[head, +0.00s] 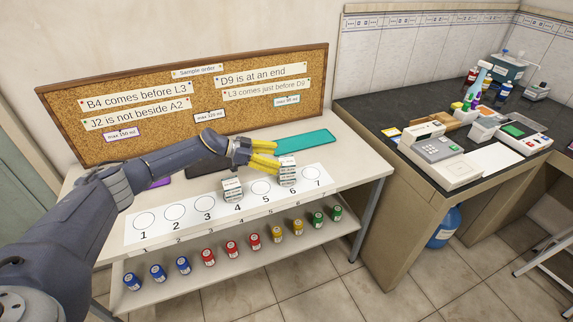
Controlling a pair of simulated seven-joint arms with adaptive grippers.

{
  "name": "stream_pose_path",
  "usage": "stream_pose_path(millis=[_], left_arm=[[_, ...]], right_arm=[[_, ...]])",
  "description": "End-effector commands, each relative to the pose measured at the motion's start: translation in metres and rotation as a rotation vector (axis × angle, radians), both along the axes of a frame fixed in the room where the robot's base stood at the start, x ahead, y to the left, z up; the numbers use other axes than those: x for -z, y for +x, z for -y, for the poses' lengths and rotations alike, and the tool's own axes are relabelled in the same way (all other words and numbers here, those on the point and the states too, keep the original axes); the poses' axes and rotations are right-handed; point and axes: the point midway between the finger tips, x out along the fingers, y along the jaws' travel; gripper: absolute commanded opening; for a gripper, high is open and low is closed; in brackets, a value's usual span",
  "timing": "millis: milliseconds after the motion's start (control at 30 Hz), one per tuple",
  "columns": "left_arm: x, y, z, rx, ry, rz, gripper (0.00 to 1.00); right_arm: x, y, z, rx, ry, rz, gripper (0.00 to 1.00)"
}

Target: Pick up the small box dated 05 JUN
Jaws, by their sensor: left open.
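Two small white stacks or boxes with printed labels stand on the numbered white strip (158,236). One, the left box stack (232,190), is by number 4. The other, the right box stack (288,177), is by number 6 and looks taller. The print is too small to read, so I cannot tell which box is dated 05 JUN. My left gripper (272,158) has yellow fingers, open and empty, pointing right just left of the upper part of the right stack. I cannot tell whether a finger touches it. My right gripper is out of view.
A cork board (200,98) with notes stands behind. A teal mat (306,141) lies behind the right stack; a dark flat item shows under my left arm. Several coloured bottles line the lower shelf (190,284). A dark counter (372,110) with instruments is at right.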

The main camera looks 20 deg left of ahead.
Motion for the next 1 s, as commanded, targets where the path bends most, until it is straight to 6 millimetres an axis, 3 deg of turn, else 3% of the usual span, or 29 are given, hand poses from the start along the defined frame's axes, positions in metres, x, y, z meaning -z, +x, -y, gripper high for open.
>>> stream_pose_path(millis=[333,733,1000], left_arm=[[0.016,0.016,0.034,0.001,-0.001,0.001,0.78],[0.019,0.019,0.039,0.0,0.0,0.001,0.78],[0.019,0.019,0.039,0.0,0.0,0.001,0.46]], right_arm=[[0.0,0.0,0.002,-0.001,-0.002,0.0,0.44],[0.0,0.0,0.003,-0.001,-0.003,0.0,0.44],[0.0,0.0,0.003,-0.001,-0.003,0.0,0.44]])
